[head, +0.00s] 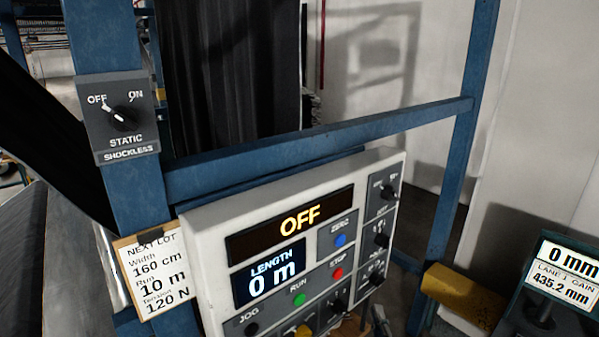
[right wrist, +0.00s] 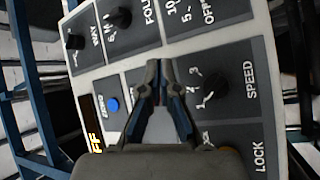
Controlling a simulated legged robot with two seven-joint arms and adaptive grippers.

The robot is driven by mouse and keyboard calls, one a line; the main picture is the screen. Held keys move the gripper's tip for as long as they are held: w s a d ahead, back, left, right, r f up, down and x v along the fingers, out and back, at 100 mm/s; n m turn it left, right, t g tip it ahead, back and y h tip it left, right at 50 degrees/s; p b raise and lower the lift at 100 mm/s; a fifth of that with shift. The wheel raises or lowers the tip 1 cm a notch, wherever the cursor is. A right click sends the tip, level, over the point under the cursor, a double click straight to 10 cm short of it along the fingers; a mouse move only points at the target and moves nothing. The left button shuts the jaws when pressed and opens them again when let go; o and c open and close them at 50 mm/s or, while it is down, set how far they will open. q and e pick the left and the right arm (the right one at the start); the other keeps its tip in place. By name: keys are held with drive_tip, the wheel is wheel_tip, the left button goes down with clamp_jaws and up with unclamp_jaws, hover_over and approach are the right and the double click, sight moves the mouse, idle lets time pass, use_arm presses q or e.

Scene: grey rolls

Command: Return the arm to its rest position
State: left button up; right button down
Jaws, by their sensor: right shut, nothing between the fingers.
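My right gripper (right wrist: 160,68) shows in the right wrist view with its two fingertips together and nothing between them. It is in front of the control panel (right wrist: 218,50), beside the SPEED knob (right wrist: 211,90); whether it touches the panel I cannot tell. In the head view only a small part of the right gripper (head: 380,323) shows at the bottom edge, by the panel's lower right corner. The white control panel (head: 205,235) there has a display (head: 300,220) reading OFF and a length display (head: 270,273) reading 0 m. My left gripper is not in view.
Blue frame posts and a rail (head: 320,135) stand behind the panel. A STATIC switch box (head: 118,117) points to OFF. A lot card (head: 155,268) hangs left of the panel. A yellow block (head: 462,292) and a gauge readout (head: 565,272) lie at the right.

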drive_tip(key=s+d+f+m+g+h, duration=0.1)
drive_tip(key=s+f+m+g, duration=0.5)
drive_tip(key=f, duration=0.7)
drive_tip(key=s+d+f+m+g, duration=0.15)
drive_tip(key=s+f+g, duration=0.25)
drive_tip(key=s+f, duration=0.55)
drive_tip(key=s+a+f+m+g+y, duration=0.15)
drive_tip(key=s+f+m+g, duration=0.4)
drive_tip(key=s+f, duration=1)
drive_tip(key=s+f+n+g, duration=0.1)
drive_tip(key=s+f, duration=0.1)
drive_tip(key=f, duration=1.1)
drive_tip(key=s+f+n+g, duration=0.1)
drive_tip(key=s+f+g, duration=0.1)
drive_tip(key=f, duration=1.1)
drive_tip(key=s+d+f, duration=0.2)
drive_tip(key=s+f, duration=1.1)
drive_tip(key=s, duration=0.3)
drive_tip(key=shift+s+d+f+g, duration=0.15)
drive_tip(key=shift+s+f+g, duration=0.2)
drive_tip(key=shift+f+g, duration=0.1)
drive_tip(key=shift+h, duration=0.25)
